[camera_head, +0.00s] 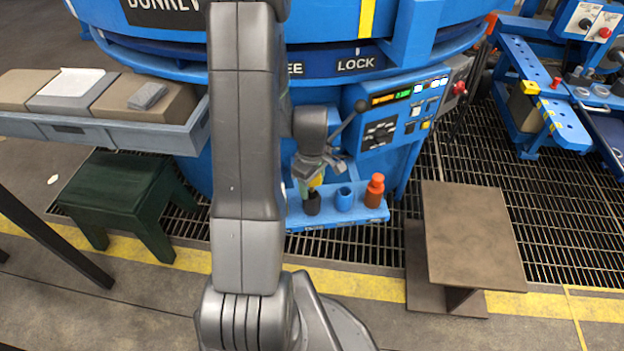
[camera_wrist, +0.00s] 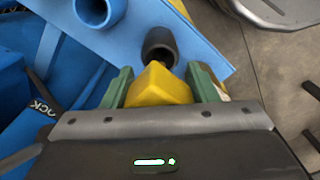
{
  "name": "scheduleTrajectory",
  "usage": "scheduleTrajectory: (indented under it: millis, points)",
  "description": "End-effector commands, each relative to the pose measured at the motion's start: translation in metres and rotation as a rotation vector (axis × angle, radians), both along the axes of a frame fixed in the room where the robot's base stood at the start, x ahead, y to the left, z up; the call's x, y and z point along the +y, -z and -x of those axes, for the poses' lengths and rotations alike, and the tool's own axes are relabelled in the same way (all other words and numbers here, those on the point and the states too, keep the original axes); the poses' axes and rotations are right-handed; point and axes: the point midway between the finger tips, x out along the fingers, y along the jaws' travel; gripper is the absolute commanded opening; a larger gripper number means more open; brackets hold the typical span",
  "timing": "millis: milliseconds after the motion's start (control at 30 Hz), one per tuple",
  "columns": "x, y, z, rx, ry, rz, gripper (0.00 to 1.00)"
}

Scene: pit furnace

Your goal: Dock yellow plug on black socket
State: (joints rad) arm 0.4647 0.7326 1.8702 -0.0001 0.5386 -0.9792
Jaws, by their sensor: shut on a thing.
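My gripper (camera_head: 311,183) is shut on the yellow plug (camera_head: 317,181), just above the black socket (camera_head: 312,204) at the left end of a blue shelf (camera_head: 330,222). In the wrist view the yellow plug (camera_wrist: 158,88) sits between the green fingers of my gripper (camera_wrist: 160,85). The black socket (camera_wrist: 160,46) shows just beyond the plug, its round opening partly hidden by it. I cannot tell whether the plug's lower end touches the socket.
A blue socket (camera_head: 344,198) and an orange piece (camera_head: 375,190) stand to the right on the same shelf. A blue control panel (camera_head: 402,108) with a lever rises behind. A brown table (camera_head: 472,235) stands to the right, a dark green stool (camera_head: 120,195) to the left.

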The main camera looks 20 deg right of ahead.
Motion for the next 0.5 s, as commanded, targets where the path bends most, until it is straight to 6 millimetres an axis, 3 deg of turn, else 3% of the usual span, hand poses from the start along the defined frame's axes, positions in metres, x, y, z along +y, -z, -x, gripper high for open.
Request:
scheduleTrajectory:
  millis: [300,500]
  points:
    - [0.0,0.037,0.0,0.001,0.0,0.0,0.29]
    - [0.0,0.046,0.0,0.0,0.0,0.0,0.29]
